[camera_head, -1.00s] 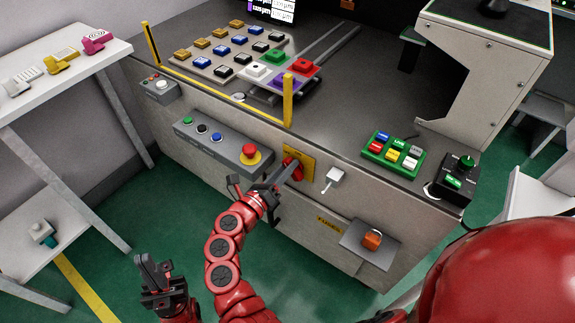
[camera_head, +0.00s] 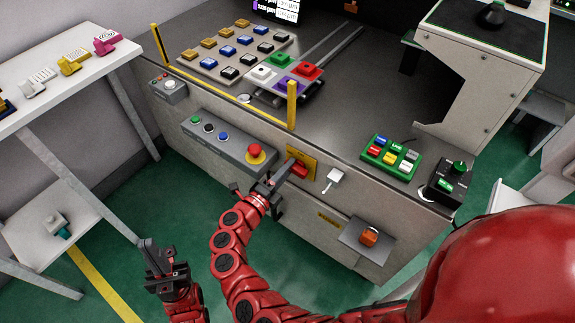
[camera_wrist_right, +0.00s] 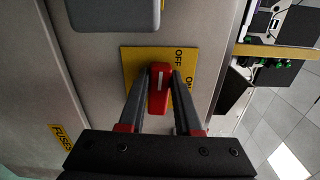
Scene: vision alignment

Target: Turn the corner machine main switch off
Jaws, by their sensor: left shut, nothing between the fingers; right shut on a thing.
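The main switch is a red handle (camera_head: 300,170) on a yellow plate (camera_head: 312,161) on the machine's front panel. In the right wrist view, the red handle (camera_wrist_right: 158,98) has a white mark near its upper end, which points to the picture's top, on the OFF side. The plate (camera_wrist_right: 132,62) carries OFF and, lower down, ON, partly hidden by a finger. My right gripper (camera_head: 284,178) is shut on the handle, one finger on each side of it. My left gripper (camera_head: 155,258) is shut and empty, low at the left, away from the machine.
A grey box with a red emergency button (camera_head: 256,151) is left of the switch. An orange-red switch (camera_head: 369,237) sits lower right. A white shelf (camera_head: 60,85) stands at the left. Green floor lies below.

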